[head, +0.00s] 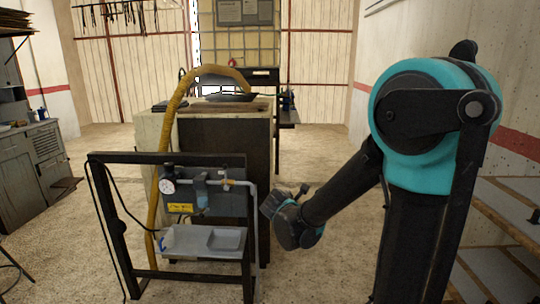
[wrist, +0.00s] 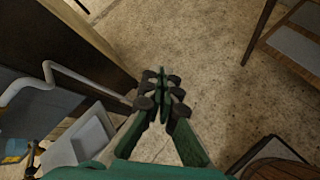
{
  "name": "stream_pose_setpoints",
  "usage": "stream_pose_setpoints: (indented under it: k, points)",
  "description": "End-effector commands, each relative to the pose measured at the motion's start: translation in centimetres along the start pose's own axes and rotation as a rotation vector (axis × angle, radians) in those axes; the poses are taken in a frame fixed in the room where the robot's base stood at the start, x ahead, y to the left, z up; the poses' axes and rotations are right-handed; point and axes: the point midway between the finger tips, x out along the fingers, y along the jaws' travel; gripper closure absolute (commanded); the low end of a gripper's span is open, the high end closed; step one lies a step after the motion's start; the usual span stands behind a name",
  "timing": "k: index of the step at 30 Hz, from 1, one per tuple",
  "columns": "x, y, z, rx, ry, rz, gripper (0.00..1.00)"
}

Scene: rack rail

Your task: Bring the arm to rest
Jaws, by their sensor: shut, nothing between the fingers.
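My gripper (wrist: 162,95) is shut and empty in the wrist view, its green fingers meeting above bare floor. In the head view my gripper (head: 303,190) is small and partly hidden behind my wrist, to the right of the black rack frame. My arm is folded, with its teal elbow high at the right and the forearm slanting down to the left. The gripper appears apart from the rack.
The black rack (head: 170,157) carries a gauge, piping and a grey tray (head: 190,241); the tray also shows in the wrist view (wrist: 92,140). A cabinet (head: 228,155) stands behind it. Shelves (head: 500,272) stand at the right. Floor between is clear.

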Motion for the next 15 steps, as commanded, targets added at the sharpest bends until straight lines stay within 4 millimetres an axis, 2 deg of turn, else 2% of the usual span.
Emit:
stream_pose_setpoints:
  k: [1,3,9,12,15]
  points:
    - [0.0,-3.2,1.0,0.165,0.029,-0.056,1.0]
    - [-0.2,-7.0,1.4,0.417,0.071,-0.134,1.0]
    - [-2.6,-16.7,0.6,1.141,0.134,-0.378,1.0]
    - [-4.2,-20.3,-0.6,1.476,0.138,-0.501,1.0]
    - [-5.7,-22.7,-2.0,1.748,0.132,-0.608,1.0]
